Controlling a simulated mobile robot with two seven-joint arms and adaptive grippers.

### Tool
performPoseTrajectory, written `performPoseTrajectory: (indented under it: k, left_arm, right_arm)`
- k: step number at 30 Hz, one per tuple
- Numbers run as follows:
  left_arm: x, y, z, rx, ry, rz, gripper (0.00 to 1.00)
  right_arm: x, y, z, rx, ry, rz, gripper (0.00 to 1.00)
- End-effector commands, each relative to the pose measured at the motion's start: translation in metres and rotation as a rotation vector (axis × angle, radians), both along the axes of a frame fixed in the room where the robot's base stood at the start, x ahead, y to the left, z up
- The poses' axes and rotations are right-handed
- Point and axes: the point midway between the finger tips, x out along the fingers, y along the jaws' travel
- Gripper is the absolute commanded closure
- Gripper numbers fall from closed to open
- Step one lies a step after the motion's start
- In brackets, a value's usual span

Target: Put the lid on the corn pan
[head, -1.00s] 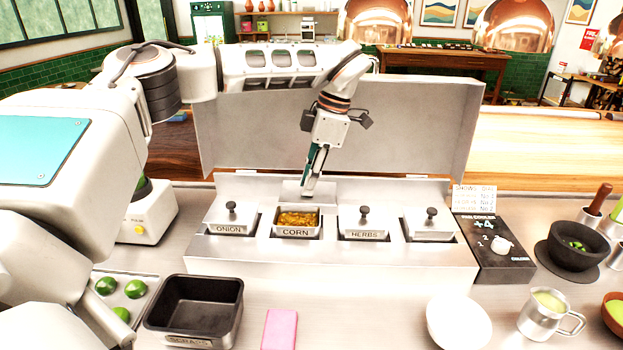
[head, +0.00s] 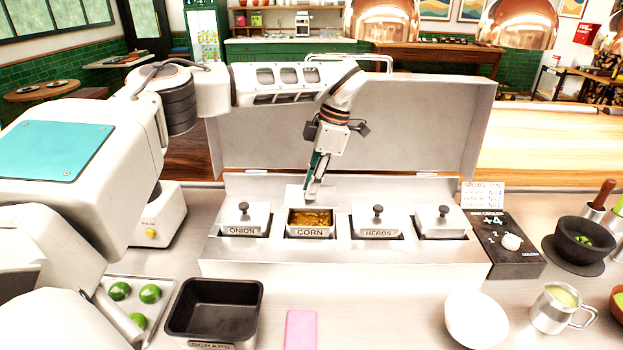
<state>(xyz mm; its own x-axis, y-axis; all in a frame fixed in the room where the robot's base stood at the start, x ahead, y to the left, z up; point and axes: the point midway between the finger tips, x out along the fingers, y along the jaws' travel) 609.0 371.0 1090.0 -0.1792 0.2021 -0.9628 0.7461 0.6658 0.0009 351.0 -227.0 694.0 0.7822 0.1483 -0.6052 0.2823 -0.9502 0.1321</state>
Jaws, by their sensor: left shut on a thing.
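The corn pan (head: 310,232) sits in the steel rail, open, with yellow corn showing. Its front label reads CORN. My left gripper (head: 313,188) reaches over the rail from behind and is shut on the lid (head: 294,192). The lid is a pale metal plate just behind the corn pan, partly hidden by the fingers. Its knob is hidden, and I cannot tell whether it touches the rail. My right gripper is not in view.
Lidded pans flank the corn: onion (head: 242,219) at left, herbs (head: 377,222) and another (head: 442,223) at right. A raised steel panel (head: 420,130) stands behind. A black scraps bin (head: 214,308), pink cloth (head: 301,330) and white bowl (head: 476,320) lie in front.

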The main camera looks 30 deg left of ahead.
Motion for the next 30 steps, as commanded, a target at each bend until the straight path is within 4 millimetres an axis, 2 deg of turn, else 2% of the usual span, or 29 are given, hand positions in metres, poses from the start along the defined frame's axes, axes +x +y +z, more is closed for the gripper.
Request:
performPoseTrajectory:
  k: [15, 21, 30]
  left_arm:
    - [0.0, 0.0, -0.043, 0.001, -0.001, 0.0, 1.0]
    - [0.0, 0.0, -0.05, 0.001, 0.001, 0.0, 1.0]
    - [0.0, 0.0, -0.051, 0.0, 0.0, 0.0, 1.0]
  right_arm:
    - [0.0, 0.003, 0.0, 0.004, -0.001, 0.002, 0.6]
    - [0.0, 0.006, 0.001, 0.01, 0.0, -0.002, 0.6]
    - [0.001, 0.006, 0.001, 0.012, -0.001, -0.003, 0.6]
